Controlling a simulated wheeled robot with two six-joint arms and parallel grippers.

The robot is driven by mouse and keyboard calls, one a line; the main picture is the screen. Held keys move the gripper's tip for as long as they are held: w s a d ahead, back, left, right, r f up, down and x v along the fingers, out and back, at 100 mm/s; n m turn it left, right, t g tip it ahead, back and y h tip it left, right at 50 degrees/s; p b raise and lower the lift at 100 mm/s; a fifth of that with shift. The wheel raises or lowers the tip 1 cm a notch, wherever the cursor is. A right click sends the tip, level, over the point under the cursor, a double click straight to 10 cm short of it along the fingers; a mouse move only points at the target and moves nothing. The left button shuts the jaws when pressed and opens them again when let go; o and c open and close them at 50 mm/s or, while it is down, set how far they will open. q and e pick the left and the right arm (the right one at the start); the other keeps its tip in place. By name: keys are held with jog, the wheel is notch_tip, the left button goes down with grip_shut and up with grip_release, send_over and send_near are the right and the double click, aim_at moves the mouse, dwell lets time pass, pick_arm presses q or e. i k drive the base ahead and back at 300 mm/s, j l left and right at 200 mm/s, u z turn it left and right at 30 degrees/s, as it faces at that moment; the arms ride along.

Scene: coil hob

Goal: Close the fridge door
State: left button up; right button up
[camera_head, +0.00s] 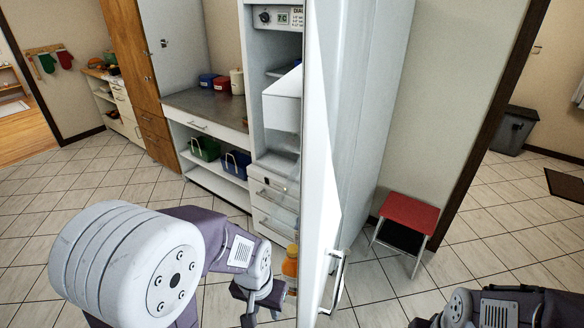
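The tall white fridge (362,110) stands in the middle of the view with its door (322,190) swung open toward me, seen nearly edge-on. The door's metal handle (339,283) is low on its right, outer face.
An orange bottle (290,264) shows beside the door's inner side. A red-topped step stool (409,211) stands right of the fridge. A counter (207,106) with canisters is to the left. A grey bin (514,130) is beyond the doorway. Tiled floor is clear on both sides.

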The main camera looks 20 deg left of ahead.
aim_at(320, 100)
jog(key=i+l+u, duration=0.1)
jog(key=l+u, duration=0.3)
jog(key=k+l+z, duration=0.1)
jog(key=l, duration=0.2)
jog(key=k+l, duration=0.15)
jog(key=l, duration=0.2)
jog(key=k+l+z, duration=0.15)
jog(key=l, duration=0.15)
jog(key=i, duration=0.05)
